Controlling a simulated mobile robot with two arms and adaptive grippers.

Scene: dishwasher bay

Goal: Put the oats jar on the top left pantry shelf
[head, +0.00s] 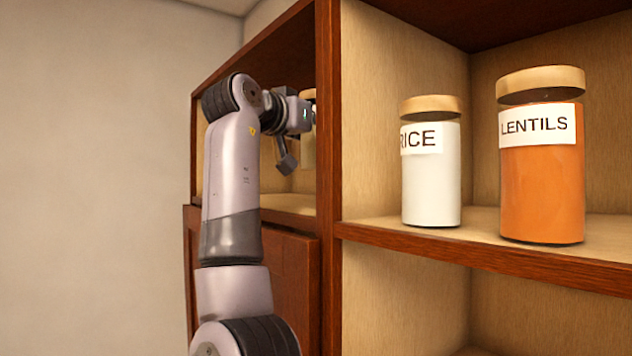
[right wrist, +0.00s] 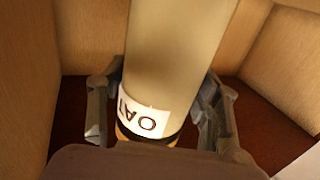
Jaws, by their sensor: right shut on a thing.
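The oats jar (right wrist: 180,35) is pale cream, with a white label that reads "OAT" upside down in the right wrist view. My right gripper (right wrist: 163,82) is shut on it, one finger on each side, near the label and lid end. In the head view my right arm reaches into the top left shelf compartment (head: 300,203). A pale strip of the jar (head: 308,152) shows there beside the divider, which hides the rest of it and most of the gripper. I cannot tell whether its base touches the shelf. My left gripper is not in view.
A dark wood divider (head: 328,130) separates the left compartment from the right one. A rice jar (head: 432,180) and a lentils jar (head: 543,190) stand on the right shelf (head: 470,250). A closed wooden door (head: 290,285) is below the left compartment.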

